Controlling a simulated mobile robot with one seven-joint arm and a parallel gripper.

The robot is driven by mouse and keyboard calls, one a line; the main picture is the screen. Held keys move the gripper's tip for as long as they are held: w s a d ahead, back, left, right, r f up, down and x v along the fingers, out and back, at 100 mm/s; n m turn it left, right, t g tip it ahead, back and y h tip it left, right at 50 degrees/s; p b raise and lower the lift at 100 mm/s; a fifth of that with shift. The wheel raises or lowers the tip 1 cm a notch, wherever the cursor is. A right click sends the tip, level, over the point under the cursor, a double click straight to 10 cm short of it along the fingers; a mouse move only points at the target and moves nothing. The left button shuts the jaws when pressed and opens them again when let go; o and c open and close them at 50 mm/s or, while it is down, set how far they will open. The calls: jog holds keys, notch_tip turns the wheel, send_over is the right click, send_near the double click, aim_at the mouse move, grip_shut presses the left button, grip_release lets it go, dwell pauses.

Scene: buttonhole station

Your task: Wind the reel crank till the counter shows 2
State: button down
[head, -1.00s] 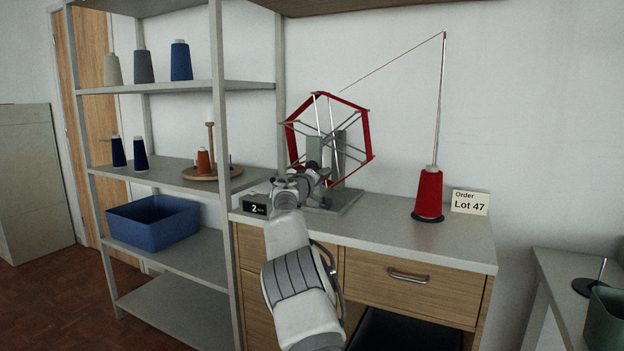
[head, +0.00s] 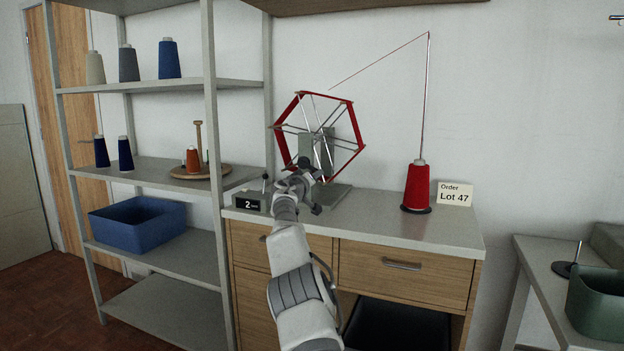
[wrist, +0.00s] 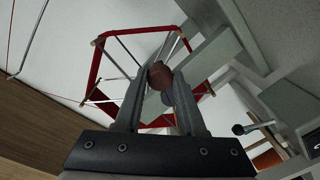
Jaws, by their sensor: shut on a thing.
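The reel (head: 352,120), a hexagonal frame wound with red thread, stands on the counter top at the back. It also shows in the wrist view (wrist: 96,68). The counter (head: 248,204), a small dark box left of the reel, reads 2. In the wrist view my gripper (wrist: 168,88) is shut on the brown crank knob (wrist: 160,75), in front of the reel's hub. In the head view my gripper (head: 305,170) is at the reel's lower front, and my wrist hides the crank and part of the stand.
A red thread cone (head: 418,186) with a tall guide rod stands right of the reel, beside an order card (head: 455,195) reading Lot 47. A shelf unit (head: 212,150) with cones and a blue bin (head: 138,225) is left. A green bin (head: 597,300) is at right.

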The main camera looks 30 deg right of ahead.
dwell(0.3)
jog(key=c, duration=0.5)
grip_release()
jog(key=shift+a, duration=0.1)
jog(key=b+v, duration=0.4)
jog(key=v, duration=1.3)
jog(key=shift+s+a, duration=0.1)
